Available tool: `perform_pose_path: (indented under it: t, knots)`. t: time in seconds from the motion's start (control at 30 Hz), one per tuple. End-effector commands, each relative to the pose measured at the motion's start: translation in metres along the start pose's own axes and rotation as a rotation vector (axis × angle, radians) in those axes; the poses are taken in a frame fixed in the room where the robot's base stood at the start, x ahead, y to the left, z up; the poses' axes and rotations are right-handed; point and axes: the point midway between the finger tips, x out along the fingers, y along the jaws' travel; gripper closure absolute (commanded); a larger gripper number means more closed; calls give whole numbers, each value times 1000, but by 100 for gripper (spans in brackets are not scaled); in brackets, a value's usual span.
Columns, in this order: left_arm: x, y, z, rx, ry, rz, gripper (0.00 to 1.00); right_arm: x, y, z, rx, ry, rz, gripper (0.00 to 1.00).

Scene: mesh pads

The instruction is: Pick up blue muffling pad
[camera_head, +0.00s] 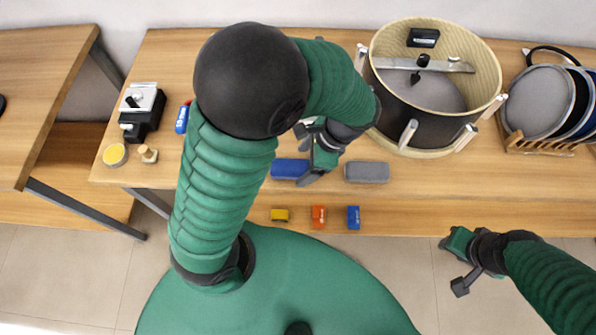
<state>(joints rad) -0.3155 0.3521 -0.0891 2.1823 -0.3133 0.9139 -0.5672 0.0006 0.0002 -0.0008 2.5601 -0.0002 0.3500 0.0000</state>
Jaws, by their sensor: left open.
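The blue muffling pad (287,169) lies flat on the wooden table (480,190), left of a grey pad (367,172). My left gripper (306,156) is open. It is over the right end of the blue pad and hides part of it; whether it touches the pad I cannot tell. My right gripper (459,265) is away at the lower right, in front of the table edge, with no object seen in it.
A large drum (421,140) stands behind the pads, close to my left gripper. Small yellow (280,215), orange (319,216) and blue (353,217) items lie near the front edge. A rack with pans (541,102) stands at right. A black device (142,112) is at left.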

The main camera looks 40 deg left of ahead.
Motion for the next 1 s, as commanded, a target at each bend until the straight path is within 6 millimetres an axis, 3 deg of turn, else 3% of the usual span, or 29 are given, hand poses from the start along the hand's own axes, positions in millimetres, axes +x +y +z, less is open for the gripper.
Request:
perform_pose_path:
  t: [0.4, 0.9, 1.0]
  knots:
    - [58, -5, -1, -4, -1, 1, 24, 10, -1, 2, -2, 0, -1, 66]
    - [62, -6, 0, -3, 2, 2, 24, 8, 0, 2, -1, 0, 0, 66]
    - [62, -6, 0, -4, 1, 2, 35, 8, 0, 2, -1, 0, 0, 66]
